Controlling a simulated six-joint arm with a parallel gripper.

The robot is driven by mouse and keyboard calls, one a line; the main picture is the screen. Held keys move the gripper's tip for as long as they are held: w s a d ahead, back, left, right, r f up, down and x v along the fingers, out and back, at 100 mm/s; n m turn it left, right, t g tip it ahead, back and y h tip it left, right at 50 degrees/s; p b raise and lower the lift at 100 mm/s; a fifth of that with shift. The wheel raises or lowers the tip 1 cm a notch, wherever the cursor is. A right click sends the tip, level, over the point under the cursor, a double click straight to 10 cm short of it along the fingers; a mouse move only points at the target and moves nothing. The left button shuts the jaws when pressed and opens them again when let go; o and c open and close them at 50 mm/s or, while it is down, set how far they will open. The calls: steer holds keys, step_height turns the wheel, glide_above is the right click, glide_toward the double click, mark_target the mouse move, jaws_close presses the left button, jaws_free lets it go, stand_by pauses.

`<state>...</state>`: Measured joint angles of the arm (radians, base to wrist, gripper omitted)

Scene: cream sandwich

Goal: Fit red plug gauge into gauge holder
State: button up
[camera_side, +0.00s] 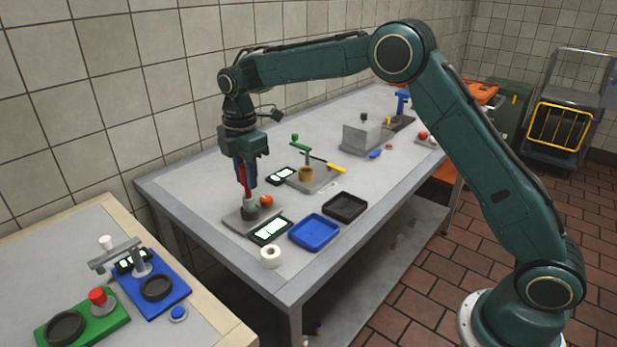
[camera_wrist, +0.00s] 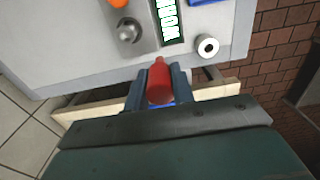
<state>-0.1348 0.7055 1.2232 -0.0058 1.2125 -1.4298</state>
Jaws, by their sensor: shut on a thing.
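My gripper (camera_side: 246,181) is shut on the red plug gauge (camera_side: 241,174) and holds it pointing down. In the wrist view, the red plug gauge (camera_wrist: 160,82) sits between my two dark fingers (camera_wrist: 159,72), its narrow end facing away from me. The gauge holder, a grey round socket (camera_side: 249,211) on a flat grey plate, is just below the gauge in the side view. In the wrist view the socket (camera_wrist: 128,31) lies ahead and to the left of the gauge's tip. The gauge appears above the holder; the exact gap is unclear.
An orange ball (camera_side: 267,200) sits beside the socket. A display (camera_side: 271,230), a white roll (camera_side: 271,256), a blue tray (camera_side: 314,232) and a black tray (camera_side: 344,207) stand nearby. A fixture with a green-knobbed lever (camera_side: 295,138) stands behind. A second bench is at left.

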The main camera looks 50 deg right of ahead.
steer(key=s+a+f, duration=0.1)
steer(key=s+a, duration=0.2)
steer(key=s, duration=0.6)
steer(key=shift+s+a, duration=0.2)
steer(key=shift+s, duration=0.2)
steer(key=shift+f, duration=0.25)
steer(key=shift+f, duration=2.65)
steer(key=shift+f, duration=2.1)
steer(key=o, duration=1.1)
steer(key=shift+c, duration=0.2)
steer(key=shift+r, duration=0.15)
step_height(320, 180, up, 14)
steer(key=shift+f, duration=0.2)
